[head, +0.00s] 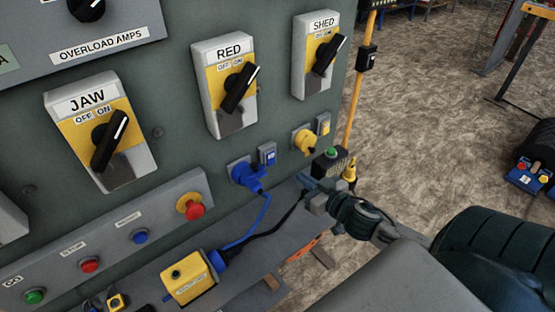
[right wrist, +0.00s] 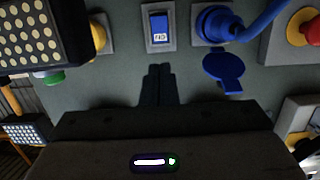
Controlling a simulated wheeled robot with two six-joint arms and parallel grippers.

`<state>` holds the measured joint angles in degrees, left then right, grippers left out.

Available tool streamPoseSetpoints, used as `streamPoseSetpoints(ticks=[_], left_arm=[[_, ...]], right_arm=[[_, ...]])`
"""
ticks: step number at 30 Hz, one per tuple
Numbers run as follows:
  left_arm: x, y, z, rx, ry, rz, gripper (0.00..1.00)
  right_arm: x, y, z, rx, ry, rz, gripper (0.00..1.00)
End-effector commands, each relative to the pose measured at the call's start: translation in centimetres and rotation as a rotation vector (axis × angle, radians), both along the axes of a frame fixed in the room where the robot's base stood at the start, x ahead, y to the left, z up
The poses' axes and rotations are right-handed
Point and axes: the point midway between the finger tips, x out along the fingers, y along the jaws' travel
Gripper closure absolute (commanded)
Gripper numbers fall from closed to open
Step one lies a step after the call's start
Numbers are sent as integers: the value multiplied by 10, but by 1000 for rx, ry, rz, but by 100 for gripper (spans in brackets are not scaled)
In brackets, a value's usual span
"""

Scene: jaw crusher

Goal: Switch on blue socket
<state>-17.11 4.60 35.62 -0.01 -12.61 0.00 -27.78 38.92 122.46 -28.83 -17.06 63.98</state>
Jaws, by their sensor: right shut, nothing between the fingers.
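The blue socket (head: 243,172) is on the grey-green panel, with a blue plug (head: 252,184) in it and a blue cable hanging down. Its small blue switch (head: 267,154) is just right of it. In the right wrist view the switch (right wrist: 159,27) has a blue rocker with a white label, and the blue socket (right wrist: 212,22) with its open flap (right wrist: 223,70) is to its right. My right gripper (head: 306,183) is shut and empty, below and right of the switch; its fingertips (right wrist: 158,72) point toward the switch, apart from it in the picture. My left gripper is not in view.
A yellow socket (head: 304,141) with its own switch (head: 323,124) is to the right. The JAW (head: 100,130), RED (head: 224,85) and SHED (head: 316,55) rotary switches are above. A yellow box (head: 189,277) sits below on a ledge.

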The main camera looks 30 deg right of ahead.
Motion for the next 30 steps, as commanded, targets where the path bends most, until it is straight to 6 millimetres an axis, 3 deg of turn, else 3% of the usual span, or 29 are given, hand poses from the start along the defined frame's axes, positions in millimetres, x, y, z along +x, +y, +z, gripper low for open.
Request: streamPoseSetpoints(ticks=[30], left_arm=[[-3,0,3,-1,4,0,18]], right_arm=[[115,10,-17,3,-2,0,100]])
